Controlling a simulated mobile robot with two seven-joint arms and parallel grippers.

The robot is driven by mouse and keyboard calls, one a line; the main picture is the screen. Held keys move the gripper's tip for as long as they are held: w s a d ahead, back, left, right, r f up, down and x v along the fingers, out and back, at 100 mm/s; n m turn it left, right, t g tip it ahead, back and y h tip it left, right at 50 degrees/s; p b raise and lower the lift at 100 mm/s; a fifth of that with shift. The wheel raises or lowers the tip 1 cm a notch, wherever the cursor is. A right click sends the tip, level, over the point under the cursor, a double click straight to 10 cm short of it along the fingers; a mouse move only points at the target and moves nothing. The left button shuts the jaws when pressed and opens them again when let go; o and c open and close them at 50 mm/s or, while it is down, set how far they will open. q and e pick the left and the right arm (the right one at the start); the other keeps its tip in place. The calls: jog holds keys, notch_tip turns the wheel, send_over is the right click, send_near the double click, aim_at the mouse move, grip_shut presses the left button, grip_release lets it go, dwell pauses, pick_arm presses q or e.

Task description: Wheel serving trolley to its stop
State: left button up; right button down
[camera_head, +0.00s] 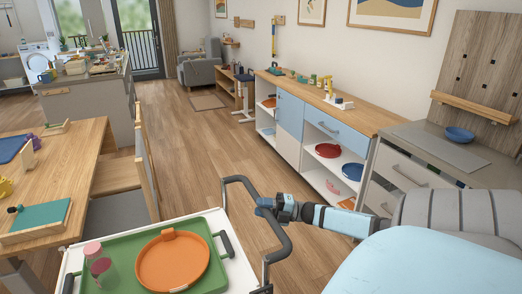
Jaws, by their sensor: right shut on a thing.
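The serving trolley (73,257) has a white top and shows at the bottom left, cut off by the lower edge. A green tray (130,252) lies on it, with an orange plate (172,262) and pinkish glasses (97,262) on the tray. The trolley's dark push handle (282,232) sticks out from its right side. My right gripper (264,207) is at the upper part of this handle and is shut on it; my arm reaches in from the right. My left gripper is not in view. I cannot make out a stop for the trolley.
A wooden table (88,146) with chairs (147,162) stands close on the left. A long cabinet (290,112) with open shelves runs along the right wall, and a grey counter (440,140) stands nearer. Bare wood floor (205,130) lies between, toward a grey armchair (203,68).

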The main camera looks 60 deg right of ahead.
jog(key=c, duration=1.2)
grip_release()
jog(key=shift+d, duration=0.2)
jog(key=shift+c, duration=0.2)
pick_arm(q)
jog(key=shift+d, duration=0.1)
pick_arm(e)
jog(key=o, duration=0.4)
jog(key=shift+s+d, duration=0.1)
jog(key=shift+s, duration=0.1)
jog(key=shift+c, duration=0.2)
jog(key=v, duration=1.4)
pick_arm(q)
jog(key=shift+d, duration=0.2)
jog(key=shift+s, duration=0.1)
